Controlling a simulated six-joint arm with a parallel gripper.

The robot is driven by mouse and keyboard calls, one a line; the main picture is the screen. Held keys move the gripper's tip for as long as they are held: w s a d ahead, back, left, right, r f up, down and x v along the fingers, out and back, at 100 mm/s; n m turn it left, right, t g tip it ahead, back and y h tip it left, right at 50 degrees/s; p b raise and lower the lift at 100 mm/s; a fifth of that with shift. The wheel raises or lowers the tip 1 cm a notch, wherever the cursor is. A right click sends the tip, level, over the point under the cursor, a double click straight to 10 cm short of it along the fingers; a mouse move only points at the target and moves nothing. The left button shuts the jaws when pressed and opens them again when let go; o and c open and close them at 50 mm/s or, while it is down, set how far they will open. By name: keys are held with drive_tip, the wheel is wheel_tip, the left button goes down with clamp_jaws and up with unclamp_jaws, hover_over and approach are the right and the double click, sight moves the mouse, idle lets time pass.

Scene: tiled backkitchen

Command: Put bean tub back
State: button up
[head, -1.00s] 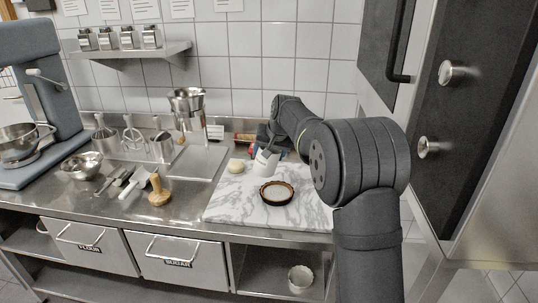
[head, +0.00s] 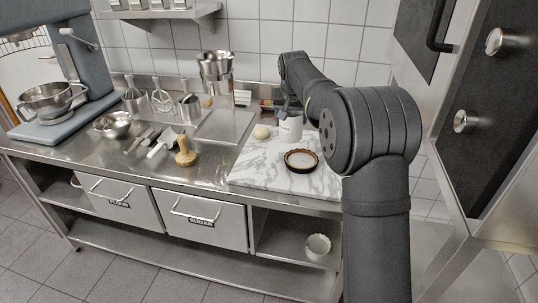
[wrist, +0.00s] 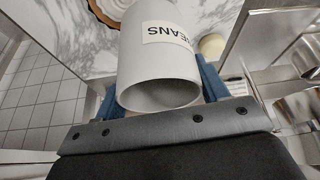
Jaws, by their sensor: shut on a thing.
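The bean tub (head: 290,129) is a white cylinder at the back of the marble board (head: 250,174) in the head view. The wrist view shows the tub (wrist: 160,45) large, with a "BEANS" label and its open end facing the camera. My gripper (wrist: 158,92) is shut on it, one blue finger on each side. In the head view my gripper (head: 287,108) reaches the tub from above and behind. I cannot tell whether the tub's base touches the board.
A brown-rimmed tart dish (head: 301,161) and a pale dough ball (head: 262,132) are close to the tub on the board. A wooden-handled tool (head: 185,153) and a scale (head: 222,125) stand to the left. A small ribbed dish (head: 317,246) sits on the shelf below.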

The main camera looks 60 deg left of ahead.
drive_tip(key=s+a+f+n, duration=0.1)
drive_tip(key=s+a, duration=0.2)
drive_tip(key=s, duration=0.5)
drive_tip(key=s+a+f+n, duration=0.1)
drive_tip(key=s+a, duration=0.1)
drive_tip(key=s, duration=0.5)
drive_tip(key=shift+g, duration=0.3)
drive_tip(key=shift+s+a+f, duration=1.25)
drive_tip(key=shift+s+f, duration=0.35)
drive_tip(key=shift+f, duration=0.15)
drive_tip(key=shift+s+a+f, duration=1.2)
drive_tip(key=shift+s+f, duration=0.45)
drive_tip(key=shift+f, duration=0.15)
drive_tip(key=shift+s+a+f, duration=1.25)
drive_tip(key=shift+s+f, duration=0.35)
drive_tip(key=shift+f, duration=0.15)
drive_tip(key=shift+f, duration=0.2)
drive_tip(key=o, duration=1.3)
drive_tip(key=shift+c, duration=0.2)
drive_tip(key=v, duration=1.2)
drive_tip(key=shift+d, duration=0.2)
